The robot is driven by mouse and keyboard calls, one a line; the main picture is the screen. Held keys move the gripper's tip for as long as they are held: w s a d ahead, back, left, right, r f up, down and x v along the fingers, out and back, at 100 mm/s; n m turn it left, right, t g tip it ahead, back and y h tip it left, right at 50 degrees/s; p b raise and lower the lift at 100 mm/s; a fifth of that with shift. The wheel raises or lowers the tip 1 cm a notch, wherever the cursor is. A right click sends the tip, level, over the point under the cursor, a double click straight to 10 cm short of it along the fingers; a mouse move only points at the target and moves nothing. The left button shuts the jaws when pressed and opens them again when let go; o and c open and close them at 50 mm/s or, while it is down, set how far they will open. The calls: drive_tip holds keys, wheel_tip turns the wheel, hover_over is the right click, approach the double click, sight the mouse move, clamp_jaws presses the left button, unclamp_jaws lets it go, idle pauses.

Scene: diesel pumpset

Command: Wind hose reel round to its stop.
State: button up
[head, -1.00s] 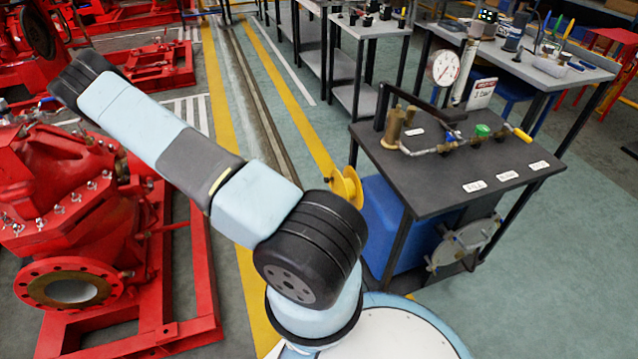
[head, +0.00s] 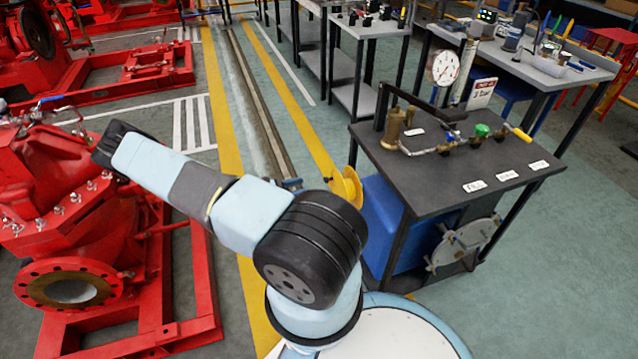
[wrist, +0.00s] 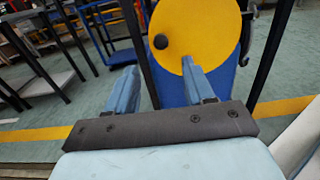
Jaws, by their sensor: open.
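The hose reel (head: 346,187) is a yellow disc on the left side of the dark bench in the head view, partly hidden by my arm. In the wrist view the yellow reel (wrist: 205,30) fills the upper middle, with a black knob (wrist: 161,41) near its left edge. My gripper (wrist: 159,66) is open, its two blue fingers spread apart and pointing at the reel. The knob shows beyond the fingertips, between their lines, with nothing held. The right fingertip overlaps the disc's lower edge in the picture; I cannot tell whether it touches.
The dark bench (head: 470,175) carries a brass fitting, valves and a gauge (head: 442,68). A blue tank (head: 392,225) stands under it. Red pump machinery (head: 75,230) stands at the left. The floor strip with yellow lines between them is clear.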

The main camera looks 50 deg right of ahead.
drive_tip(key=x, duration=0.8)
drive_tip(key=shift+d, duration=0.25)
drive_tip(key=shift+s, duration=0.1)
clamp_jaws()
